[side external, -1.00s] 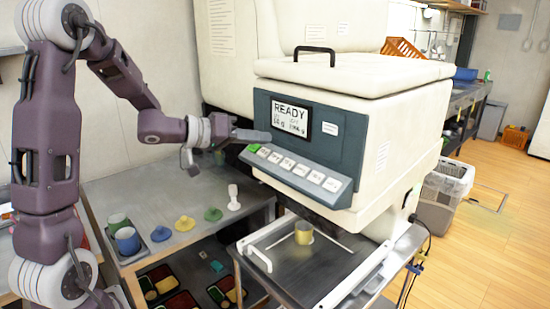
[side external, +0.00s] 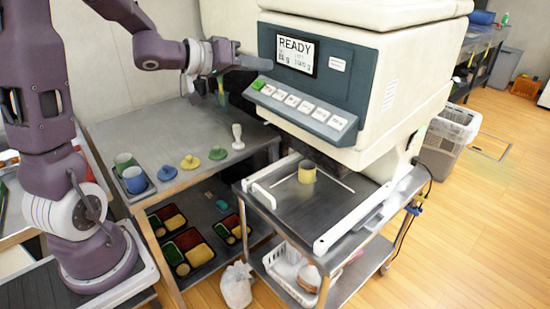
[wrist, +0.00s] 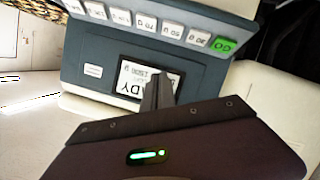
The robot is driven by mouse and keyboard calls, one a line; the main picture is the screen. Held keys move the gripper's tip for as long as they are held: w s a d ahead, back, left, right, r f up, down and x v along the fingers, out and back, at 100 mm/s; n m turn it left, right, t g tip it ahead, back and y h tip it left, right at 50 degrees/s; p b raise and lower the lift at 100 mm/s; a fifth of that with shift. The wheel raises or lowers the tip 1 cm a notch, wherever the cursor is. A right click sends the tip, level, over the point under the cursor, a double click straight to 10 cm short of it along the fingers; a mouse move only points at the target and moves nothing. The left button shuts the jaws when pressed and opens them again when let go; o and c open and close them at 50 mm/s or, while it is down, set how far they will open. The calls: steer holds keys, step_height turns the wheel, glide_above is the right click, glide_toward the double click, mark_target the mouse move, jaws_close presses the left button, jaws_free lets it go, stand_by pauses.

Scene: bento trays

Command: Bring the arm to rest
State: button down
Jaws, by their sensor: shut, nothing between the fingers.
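My gripper (side external: 252,63) is raised in front of the left end of the machine's dark panel in the side view. Its fingers are together and hold nothing. In the wrist view the closed fingers (wrist: 158,92) overlap the machine's READY screen (wrist: 150,80), which shows upside down. I cannot tell whether the fingertips touch the panel. In the side view the screen (side external: 296,53) reads READY, above a row of buttons (side external: 295,102) with a green one (side external: 258,84) at the left end.
A yellow cup (side external: 307,172) stands on the cart tray (side external: 290,208) under the machine. The steel table (side external: 175,135) bears blue and green cups, several coloured lids and a white stamp-like piece (side external: 237,136). Bento trays (side external: 185,245) lie on the shelf below. A bin (side external: 447,135) stands at right.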

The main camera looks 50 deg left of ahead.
steer(key=s+d+r+g+y, duration=0.1)
steer(key=s+d+g+y, duration=0.15)
steer(key=s, duration=0.35)
steer(key=s+d+r+g+y, duration=0.1)
steer(key=s+d+g+y, duration=0.15)
steer(key=s, duration=0.35)
steer(key=s+d+f+m+g+h, duration=0.1)
steer(key=s+d+f+m+g, duration=0.1)
steer(key=s, duration=0.6)
steer(key=s+d+f+m+g+h, duration=0.2)
steer(key=s+d+f, duration=0.2)
steer(key=s+d, duration=0.3)
steer(key=shift+s+d, duration=0.2)
steer(key=shift+s, duration=0.85)
